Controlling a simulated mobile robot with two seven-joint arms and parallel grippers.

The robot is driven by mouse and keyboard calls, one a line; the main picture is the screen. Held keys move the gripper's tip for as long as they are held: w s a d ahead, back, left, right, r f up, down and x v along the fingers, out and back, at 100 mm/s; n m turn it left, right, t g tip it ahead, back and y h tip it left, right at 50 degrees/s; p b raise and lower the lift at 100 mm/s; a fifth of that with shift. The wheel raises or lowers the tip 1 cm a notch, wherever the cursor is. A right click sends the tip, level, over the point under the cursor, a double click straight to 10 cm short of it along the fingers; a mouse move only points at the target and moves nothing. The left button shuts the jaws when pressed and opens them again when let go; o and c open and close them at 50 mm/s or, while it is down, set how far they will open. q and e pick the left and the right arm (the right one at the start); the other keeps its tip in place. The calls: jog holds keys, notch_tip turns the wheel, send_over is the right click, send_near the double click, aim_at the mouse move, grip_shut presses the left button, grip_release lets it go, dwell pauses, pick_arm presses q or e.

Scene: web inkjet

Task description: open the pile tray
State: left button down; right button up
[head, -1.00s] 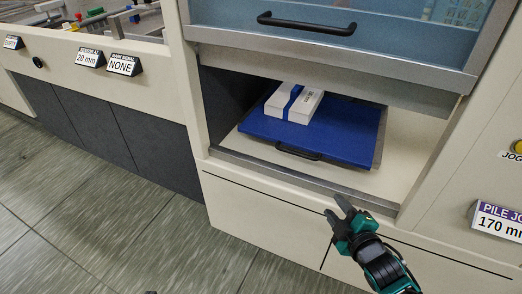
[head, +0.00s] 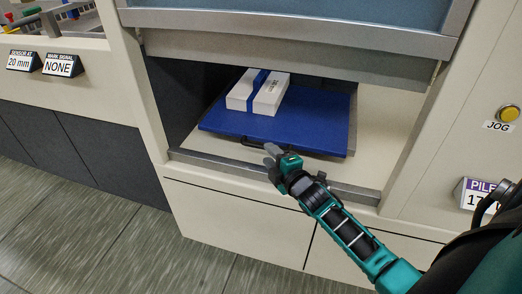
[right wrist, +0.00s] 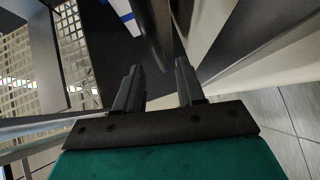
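The pile tray (head: 325,132) is a flat blue board inside the open bay of the machine. A dark handle (head: 252,141) runs along its front edge, partly hidden by my right gripper. A white box with a blue band (head: 268,93) lies on the tray. My right gripper (head: 272,152) is at the handle, near the bay's front sill; I cannot tell whether it touches the handle. In the right wrist view its two fingers (right wrist: 157,85) stand apart with a gap between them. My left gripper is not in view.
A metal-framed guard (head: 290,50) hangs over the bay. The metal sill (head: 215,164) edges the bay below the tray. A yellow JOG button (head: 508,113) and a pile label (head: 475,193) are on the right panel. Open floor (head: 110,240) lies at lower left.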

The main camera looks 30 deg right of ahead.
aim_at(262, 148)
jog(key=w, duration=0.2)
jog(key=w+b, duration=0.1)
jog(key=w, duration=0.2)
jog(key=shift+w+d+f, duration=0.2)
jog(key=shift+w+f, duration=0.1)
jog(key=shift+f, duration=0.1)
jog(key=shift+f, duration=0.1)
grip_shut()
